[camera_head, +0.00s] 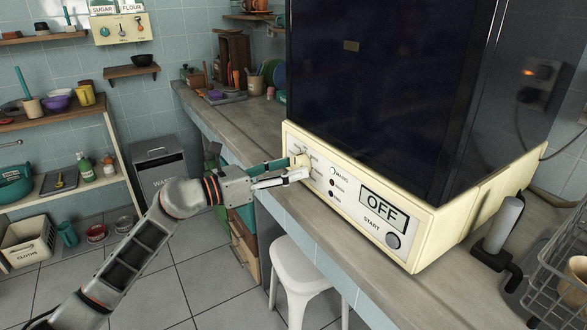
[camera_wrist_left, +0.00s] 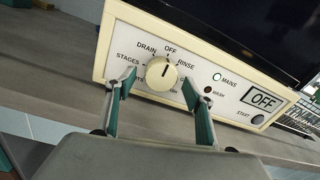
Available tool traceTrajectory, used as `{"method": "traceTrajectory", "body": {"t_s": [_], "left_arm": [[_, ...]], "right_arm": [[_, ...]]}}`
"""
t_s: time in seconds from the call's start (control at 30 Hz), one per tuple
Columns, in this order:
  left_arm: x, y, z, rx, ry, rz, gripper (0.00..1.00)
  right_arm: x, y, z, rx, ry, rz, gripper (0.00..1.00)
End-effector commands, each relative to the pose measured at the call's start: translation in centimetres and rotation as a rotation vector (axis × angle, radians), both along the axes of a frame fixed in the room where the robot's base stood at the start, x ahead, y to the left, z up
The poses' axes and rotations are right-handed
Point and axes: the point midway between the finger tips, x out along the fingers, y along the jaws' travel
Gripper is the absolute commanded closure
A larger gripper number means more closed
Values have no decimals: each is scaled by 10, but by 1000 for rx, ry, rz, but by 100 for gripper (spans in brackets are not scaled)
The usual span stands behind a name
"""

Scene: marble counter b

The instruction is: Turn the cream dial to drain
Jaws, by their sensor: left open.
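The cream dial (camera_wrist_left: 161,74) sits on the cream front panel (camera_head: 345,190) of a dark-fronted appliance. Labels around it include STAGES, DRAIN, OFF and RINSE in the left wrist view. Its dark pointer line points up toward OFF, and the panel's display (camera_head: 384,206) reads OFF. My left gripper (camera_head: 297,168) is open in front of the panel at the dial. In the left wrist view its green-padded fingers (camera_wrist_left: 159,84) lie to either side of the dial, with gaps showing. In the head view the fingers partly hide the dial. My right gripper is not in view.
A round START button (camera_head: 393,241) and small lamps (camera_head: 332,182) are right of the dial. A wire rack (camera_head: 550,285) and a dark-based upright holder (camera_head: 497,240) stand at the right. A white stool (camera_head: 298,280) is below the counter.

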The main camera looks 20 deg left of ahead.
Motion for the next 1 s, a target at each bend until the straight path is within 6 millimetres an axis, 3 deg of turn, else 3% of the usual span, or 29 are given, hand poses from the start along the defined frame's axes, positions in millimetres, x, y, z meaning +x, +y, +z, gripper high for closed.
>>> {"method": "traceTrajectory", "body": {"t_s": [0.43,0.6,1.0], "left_arm": [[10,-10,0,1,1,-1,47],[10,-9,0,0,1,0,85],[10,-9,4,-41,29,0,85]], "right_arm": [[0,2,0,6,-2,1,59],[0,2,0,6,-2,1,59],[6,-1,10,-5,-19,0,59]]}}
